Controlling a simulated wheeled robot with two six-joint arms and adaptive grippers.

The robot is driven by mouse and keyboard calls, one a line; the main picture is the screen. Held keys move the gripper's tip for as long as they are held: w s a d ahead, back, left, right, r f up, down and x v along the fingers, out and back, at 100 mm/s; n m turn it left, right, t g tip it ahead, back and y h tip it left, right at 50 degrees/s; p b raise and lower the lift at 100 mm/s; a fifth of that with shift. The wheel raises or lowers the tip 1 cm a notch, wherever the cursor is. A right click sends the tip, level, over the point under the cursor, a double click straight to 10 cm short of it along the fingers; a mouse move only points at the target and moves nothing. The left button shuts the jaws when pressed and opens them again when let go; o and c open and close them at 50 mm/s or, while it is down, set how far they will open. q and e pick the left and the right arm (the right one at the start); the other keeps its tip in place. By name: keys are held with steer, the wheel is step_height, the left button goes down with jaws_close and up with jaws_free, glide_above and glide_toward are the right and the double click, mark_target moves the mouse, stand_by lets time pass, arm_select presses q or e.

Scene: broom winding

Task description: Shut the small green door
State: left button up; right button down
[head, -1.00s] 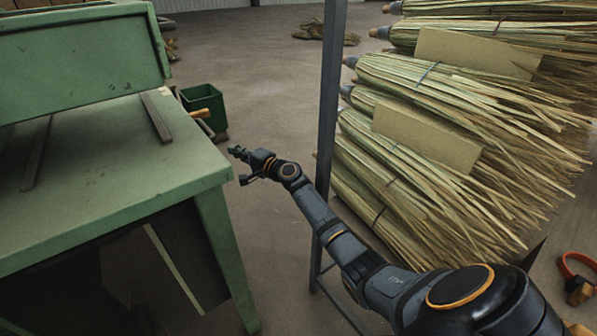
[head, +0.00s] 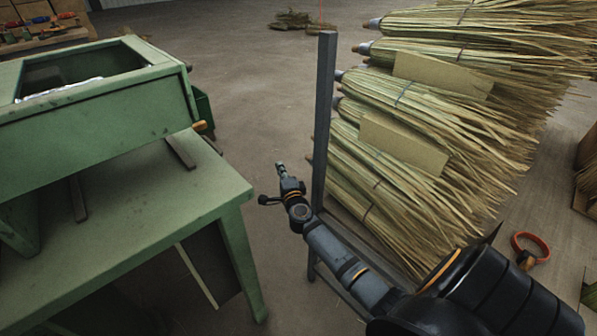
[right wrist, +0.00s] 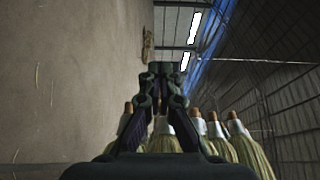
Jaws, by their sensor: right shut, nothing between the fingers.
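The green machine stands at the left in the head view, with its table top (head: 130,185) and legs. Under the table, beside the front right leg, a dark panel (head: 212,265) with a pale green edge hangs at an angle; it may be the small green door standing ajar, but its face is in shadow. My right gripper (head: 281,168) is shut and empty, in the air to the right of the table corner and apart from it. In the right wrist view its fingers (right wrist: 160,72) are together with nothing held. My left gripper is not in view.
A grey post (head: 324,120) of the broom rack stands just right of my right gripper. Stacked brooms (head: 420,150) fill the rack. A green bin (head: 203,105) is partly hidden behind the machine. Open floor lies between machine and rack.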

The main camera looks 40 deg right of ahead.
steer(key=s+d+m+g+h, duration=0.1)
steer(key=s+d+m+h, duration=0.1)
steer(key=s, duration=0.5)
steer(key=shift+s+h, duration=0.2)
steer(key=shift+h, duration=0.3)
